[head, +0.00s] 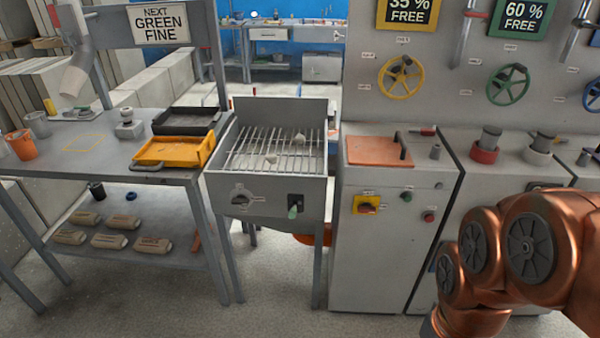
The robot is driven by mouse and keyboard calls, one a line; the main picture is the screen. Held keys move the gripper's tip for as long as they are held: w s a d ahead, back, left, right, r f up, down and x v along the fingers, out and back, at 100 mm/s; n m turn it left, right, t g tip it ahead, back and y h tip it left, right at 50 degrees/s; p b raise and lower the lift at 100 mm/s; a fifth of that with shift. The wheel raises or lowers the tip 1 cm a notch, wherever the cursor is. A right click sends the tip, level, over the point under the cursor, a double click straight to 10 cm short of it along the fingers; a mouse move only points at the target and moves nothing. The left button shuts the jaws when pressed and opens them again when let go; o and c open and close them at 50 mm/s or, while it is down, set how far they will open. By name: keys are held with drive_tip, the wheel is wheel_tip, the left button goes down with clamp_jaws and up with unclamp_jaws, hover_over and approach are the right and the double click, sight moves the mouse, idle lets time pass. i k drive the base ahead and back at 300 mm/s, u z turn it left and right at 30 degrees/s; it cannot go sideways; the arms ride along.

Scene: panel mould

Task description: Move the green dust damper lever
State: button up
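A small lever with a green grip (293,212) hangs down from a dark plate (295,199) on the front of a grey metal box with a grate on top (245,187). I take it for the dust damper lever; its label is too small to read. Its grip points downward. My copper arm is at the lower right, well to the right of the lever. My gripper is outside the picture, so its opening is hidden.
A round knob (241,197) sits left of the lever. Right of the box stands a grey cabinet (380,260) with a yellow-backed switch (366,204) and buttons. A workbench (110,160) with trays stands left. Floor (270,315) in front of the box looks clear.

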sight(291, 214)
drive_tip(key=u, duration=0.5)
drive_tip(key=k, duration=1.2)
drive_tip(key=z, duration=0.1)
drive_tip(key=i, duration=1.35)
drive_tip(key=u, duration=0.95)
drive_tip(key=i, duration=0.4)
drive_tip(key=u, duration=0.45)
